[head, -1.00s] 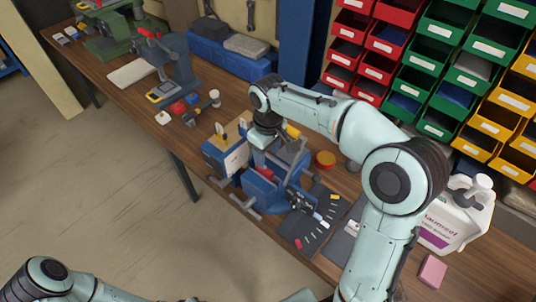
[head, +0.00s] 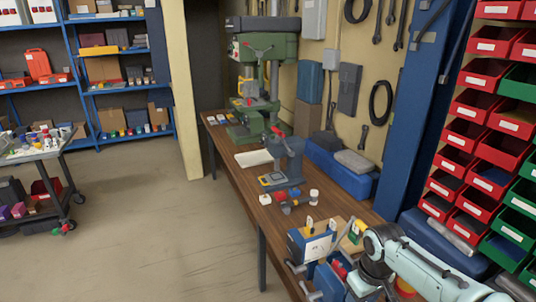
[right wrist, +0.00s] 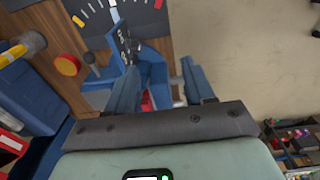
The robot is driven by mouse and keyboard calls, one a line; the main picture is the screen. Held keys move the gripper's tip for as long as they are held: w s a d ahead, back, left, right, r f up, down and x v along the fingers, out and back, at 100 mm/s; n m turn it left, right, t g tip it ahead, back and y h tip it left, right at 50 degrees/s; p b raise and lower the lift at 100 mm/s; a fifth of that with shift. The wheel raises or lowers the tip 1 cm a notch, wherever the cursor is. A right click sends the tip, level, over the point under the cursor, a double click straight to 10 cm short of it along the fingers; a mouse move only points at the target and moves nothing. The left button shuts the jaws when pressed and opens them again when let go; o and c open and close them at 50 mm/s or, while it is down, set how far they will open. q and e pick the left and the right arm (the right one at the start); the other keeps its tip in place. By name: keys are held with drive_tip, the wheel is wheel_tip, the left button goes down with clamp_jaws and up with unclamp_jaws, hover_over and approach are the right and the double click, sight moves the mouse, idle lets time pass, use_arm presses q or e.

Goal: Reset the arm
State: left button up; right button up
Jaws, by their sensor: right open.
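My right arm comes in at the lower right of the head view, its wrist beside the blue vise (head: 330,283) on the wooden bench (head: 222,150). My right gripper (right wrist: 158,78) shows in the right wrist view with its two blue fingers apart and nothing seen held between them. Blue and red vise parts lie close behind the fingers; I cannot tell whether they touch. My left gripper is out of view.
A green drill press (head: 262,75) and a grey-blue machine (head: 287,160) stand farther along the bench. Red bins (head: 482,105) hang at the right. A grey cart (head: 45,150) stands at the left. The floor (head: 150,235) between is clear.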

drive_tip(key=s+a+f+m+g+y, duration=0.15)
drive_tip(key=a+f, duration=0.25)
drive_tip(key=f, duration=1)
drive_tip(key=s+a+f+m+t+y, duration=0.1)
drive_tip(key=s+a+f+m+y, duration=0.2)
drive_tip(key=f, duration=1)
drive_tip(key=s+a+f+m, duration=0.3)
drive_tip(key=s+f, duration=0.9)
drive_tip(key=s, duration=0.4)
drive_tip(key=shift+s+f+m+h, duration=0.2)
drive_tip(key=shift+s+m+h, duration=0.15)
